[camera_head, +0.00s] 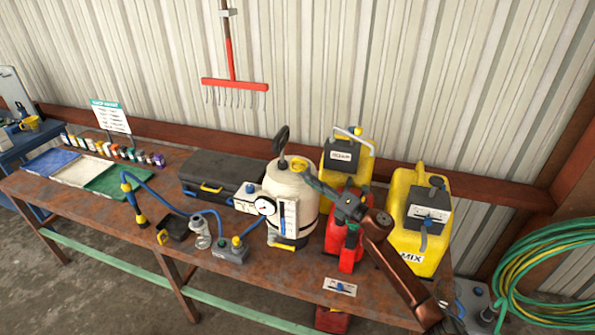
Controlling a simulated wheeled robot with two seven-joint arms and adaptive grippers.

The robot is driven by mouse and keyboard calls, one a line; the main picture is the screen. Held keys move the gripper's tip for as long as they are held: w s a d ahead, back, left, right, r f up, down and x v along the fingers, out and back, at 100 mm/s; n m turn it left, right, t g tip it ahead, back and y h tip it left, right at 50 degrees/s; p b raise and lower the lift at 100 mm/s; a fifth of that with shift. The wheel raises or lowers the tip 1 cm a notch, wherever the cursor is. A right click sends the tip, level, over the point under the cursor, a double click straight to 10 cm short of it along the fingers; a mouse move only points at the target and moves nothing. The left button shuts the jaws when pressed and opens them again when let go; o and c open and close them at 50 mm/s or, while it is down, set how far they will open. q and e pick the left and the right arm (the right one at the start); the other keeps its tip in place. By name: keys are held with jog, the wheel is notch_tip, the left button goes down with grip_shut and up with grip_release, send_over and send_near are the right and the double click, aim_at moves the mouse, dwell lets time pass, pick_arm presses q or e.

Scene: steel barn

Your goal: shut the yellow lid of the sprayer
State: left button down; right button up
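The sprayer (283,195) is a white tank with a dark pump handle, a round gauge and a marked strip on its front. My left gripper is not in view.
A red can (336,238) stands under my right arm, with yellow jugs (406,206) and (346,158) beside and behind. A black case (220,176), a grey pump box (230,250) and a clear bottle (200,233) are to the left. A green hose (540,270) hangs at right.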

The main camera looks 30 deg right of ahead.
aim_at(297, 171)
jog(key=p+x, duration=0.1)
jog(key=x, duration=0.4)
jog(key=shift+w+r, duration=0.1)
jog(key=shift+w, duration=0.05)
jog(key=shift+w+a, duration=0.25)
jog(key=shift+w, duration=0.2)
grip_shut()
